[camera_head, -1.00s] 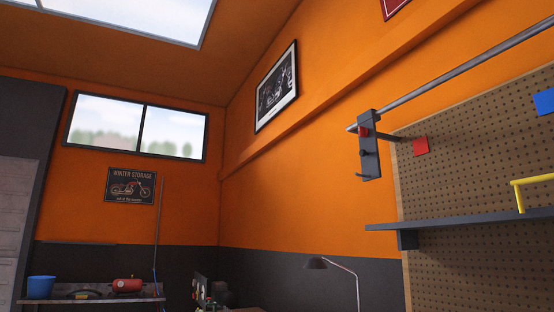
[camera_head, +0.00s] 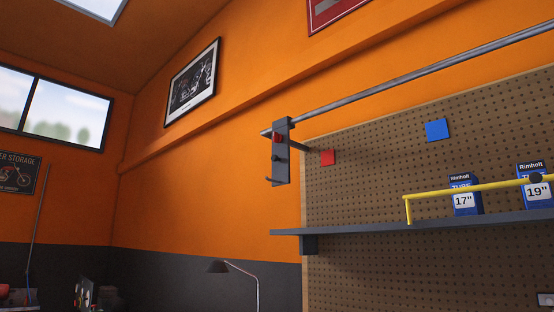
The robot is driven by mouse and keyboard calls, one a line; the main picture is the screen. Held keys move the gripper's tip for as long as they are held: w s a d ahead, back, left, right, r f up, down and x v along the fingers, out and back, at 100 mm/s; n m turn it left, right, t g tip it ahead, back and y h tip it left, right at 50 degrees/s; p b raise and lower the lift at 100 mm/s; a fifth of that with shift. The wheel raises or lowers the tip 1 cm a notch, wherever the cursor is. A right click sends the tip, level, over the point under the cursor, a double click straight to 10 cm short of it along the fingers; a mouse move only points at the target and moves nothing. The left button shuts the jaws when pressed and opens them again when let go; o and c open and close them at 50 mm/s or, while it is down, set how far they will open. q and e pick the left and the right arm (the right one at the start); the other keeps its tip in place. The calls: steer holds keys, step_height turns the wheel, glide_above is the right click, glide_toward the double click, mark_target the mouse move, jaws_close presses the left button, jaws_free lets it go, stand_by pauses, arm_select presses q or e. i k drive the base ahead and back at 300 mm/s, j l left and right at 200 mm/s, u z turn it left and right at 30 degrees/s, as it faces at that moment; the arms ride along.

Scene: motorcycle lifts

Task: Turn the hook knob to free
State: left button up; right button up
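A dark grey hook plate (camera_head: 281,160) hangs at the left end of a long metal rail (camera_head: 400,79), in front of the orange wall. On the plate are a small red part (camera_head: 277,138) near the top and a small dark knob (camera_head: 275,158) below it. A short hook lip (camera_head: 273,181) sticks out to the left at the plate's bottom. It is too small to tell which way the knob is turned. Neither of my grippers shows in the view.
A grey shelf (camera_head: 370,229) holds blue boxes (camera_head: 465,197) behind a yellow bar (camera_head: 440,194). A desk lamp (camera_head: 220,267) stands below.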

mark_target(277, 137)
steer(key=i+l+u, duration=0.1)
steer(key=i, duration=0.35)
steer(key=i+l+u, duration=0.1)
steer(key=i, duration=0.35)
steer(key=l, duration=0.1)
